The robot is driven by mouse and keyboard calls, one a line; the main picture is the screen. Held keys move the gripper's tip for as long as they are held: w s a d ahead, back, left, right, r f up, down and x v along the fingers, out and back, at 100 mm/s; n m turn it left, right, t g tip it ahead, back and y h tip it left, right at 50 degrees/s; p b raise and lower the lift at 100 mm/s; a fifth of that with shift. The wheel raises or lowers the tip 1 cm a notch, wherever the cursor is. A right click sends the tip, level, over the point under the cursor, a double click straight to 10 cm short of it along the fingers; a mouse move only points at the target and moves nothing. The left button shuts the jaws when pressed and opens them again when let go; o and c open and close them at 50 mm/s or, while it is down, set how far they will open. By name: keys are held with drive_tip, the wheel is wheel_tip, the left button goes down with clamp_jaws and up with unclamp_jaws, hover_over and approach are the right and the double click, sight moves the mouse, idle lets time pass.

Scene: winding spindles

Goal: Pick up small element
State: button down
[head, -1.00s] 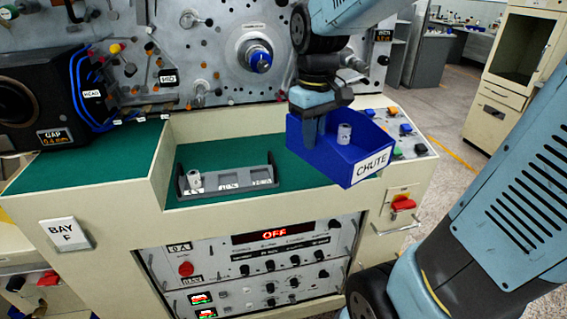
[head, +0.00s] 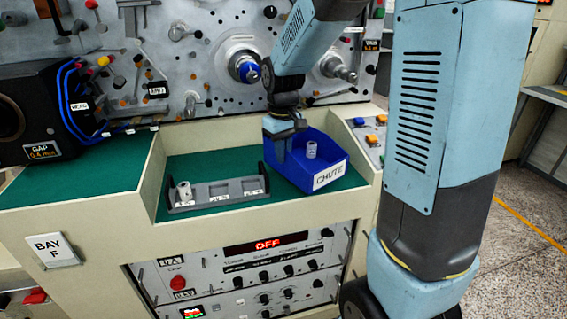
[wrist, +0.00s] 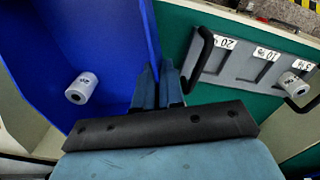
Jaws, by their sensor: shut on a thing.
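A blue open bin labelled CHUTE (head: 330,174) is at the right end of the green recess; I cannot tell if it rests on the surface. A small white cylinder (head: 311,149) stands inside it, and in the wrist view this cylinder (wrist: 82,88) shows a mark like 20. My gripper (head: 281,152) points down at the bin's left wall. In the wrist view my gripper's fingers (wrist: 158,72) are on either side of that blue wall, shut on it. A second white cylinder (head: 185,190) stands in the left slot of a grey rack (head: 222,193).
The rack lies close left of the bin, with dark upright handles at its ends. The spindle panel (head: 210,60) rises behind. Buttons (head: 370,130) are to the right, a control panel with an OFF display (head: 266,239) below. Green surface (head: 80,180) is free at left.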

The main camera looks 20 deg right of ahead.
sight(282, 173)
drive_tip(key=shift+w+f, duration=0.2)
drive_tip(key=shift+f, duration=0.1)
drive_tip(key=shift+w+f, duration=0.1)
drive_tip(key=shift+f, duration=1.5)
drive_tip(key=c, duration=1.2)
unclamp_jaws()
drive_tip(key=shift+c, duration=0.2)
